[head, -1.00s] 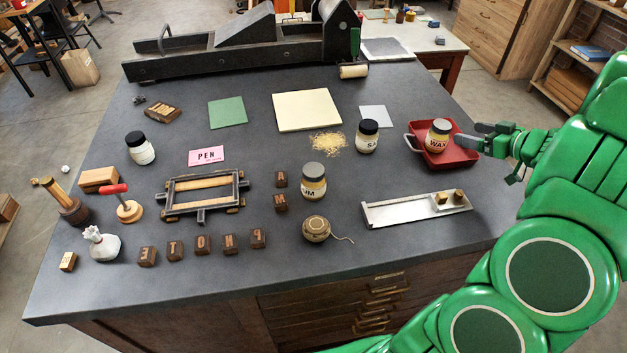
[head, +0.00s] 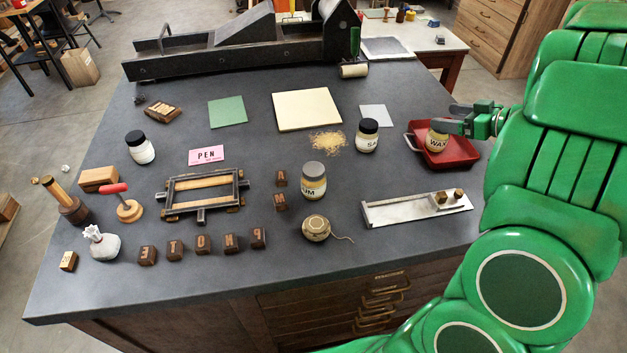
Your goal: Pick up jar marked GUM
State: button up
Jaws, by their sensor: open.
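The jar whose label shows "UM" (head: 313,182) stands upright near the front middle of the table, with a grey lid and a pale label; the label's first letter is turned out of sight. My gripper (head: 452,117) is open, well to the right of that jar. It is above the red tray (head: 466,152), at the jar marked WAX (head: 436,141), and covers that jar's lid. I cannot tell whether the fingers touch the WAX jar.
A jar marked "SA" (head: 367,137) stands between my gripper and the UM jar. Crumbs (head: 327,142) lie behind the UM jar, a twine ball (head: 316,228) in front, letter blocks (head: 281,190) to its left. A metal composing stick (head: 410,211) lies front right.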

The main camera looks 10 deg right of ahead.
jog(key=s+a+n+g+y, duration=0.1)
jog(key=a+n+g+y, duration=0.25)
jog(key=a, duration=1.35)
jog(key=n+g+y, duration=0.2)
jog(key=n, duration=0.1)
send_over(322, 170)
jog(key=s+d, duration=0.3)
jog(key=d, duration=0.1)
jog(key=shift+h, duration=0.25)
jog(key=shift+w+f, duration=0.15)
jog(key=shift+f, duration=1.5)
jog(key=shift+w+f, duration=0.1)
jog(key=shift+f, duration=1.55)
jog(key=shift+x, duration=3.9)
jog(key=shift+w+d, duration=0.15)
jog(key=shift+w, duration=0.05)
jog(key=shift+c, duration=0.3)
jog(key=c, duration=1.2)
